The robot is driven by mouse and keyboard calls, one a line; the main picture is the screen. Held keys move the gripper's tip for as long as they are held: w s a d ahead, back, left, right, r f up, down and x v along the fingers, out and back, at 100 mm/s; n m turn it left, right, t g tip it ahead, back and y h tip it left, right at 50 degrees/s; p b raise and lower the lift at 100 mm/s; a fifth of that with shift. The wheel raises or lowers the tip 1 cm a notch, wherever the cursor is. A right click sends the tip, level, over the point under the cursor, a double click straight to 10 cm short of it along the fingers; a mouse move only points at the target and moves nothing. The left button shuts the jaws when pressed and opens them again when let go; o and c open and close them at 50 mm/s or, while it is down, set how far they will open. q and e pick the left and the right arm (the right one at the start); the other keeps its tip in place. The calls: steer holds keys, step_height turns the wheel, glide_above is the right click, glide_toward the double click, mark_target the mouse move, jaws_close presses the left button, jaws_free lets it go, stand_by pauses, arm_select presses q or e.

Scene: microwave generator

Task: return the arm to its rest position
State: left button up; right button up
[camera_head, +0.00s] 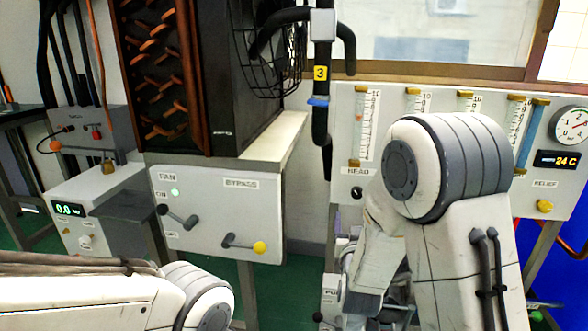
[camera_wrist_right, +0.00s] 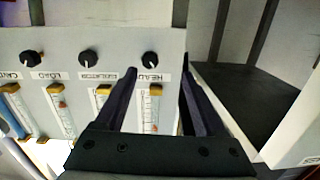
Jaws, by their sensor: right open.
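My right arm (camera_head: 440,180) stands in front of the flowmeter panel, bent at a large joint with the forearm dropping down to the left. In the right wrist view, my right gripper (camera_wrist_right: 158,65) shows two dark fingers spread apart with nothing between them. The black knob above the HEAD label (camera_wrist_right: 150,59) appears beyond the fingertips, which seem apart from it. In the head view this knob (camera_head: 357,192) sits left of the forearm. The forearm's lower end is cluttered, and I cannot make out the fingers there. My left arm (camera_head: 100,300) lies at the lower left; its gripper is out of frame.
The flowmeter panel (camera_head: 345,120) carries several gauge tubes, a dial (camera_head: 570,125) and a yellow RELIEF knob (camera_head: 544,206). A FAN and BYPASS panel (camera_head: 215,210) with levers stands at centre left. Green floor shows below.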

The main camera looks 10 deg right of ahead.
steer(key=s+a+f+n+g+y+p, duration=0.1)
steer(key=s+a+n+g+y, duration=0.3)
steer(key=a, duration=0.4)
steer(key=s+a+f+n+g+y+p, duration=0.1)
steer(key=s+a+g+y, duration=0.2)
steer(key=s+a, duration=0.4)
steer(key=s+a+r+n+g+h+p, duration=0.15)
steer(key=s+n+g, duration=0.55)
steer(key=s, duration=1.5)
step_height(320, 180, up, 38)
steer(key=s+m+g+p, duration=0.1)
steer(key=s+g+p, duration=0.1)
steer(key=p, duration=3.6)
steer(key=shift+d+g, duration=0.35)
steer(key=shift+g, duration=0.05)
steer(key=shift+f, duration=0.1)
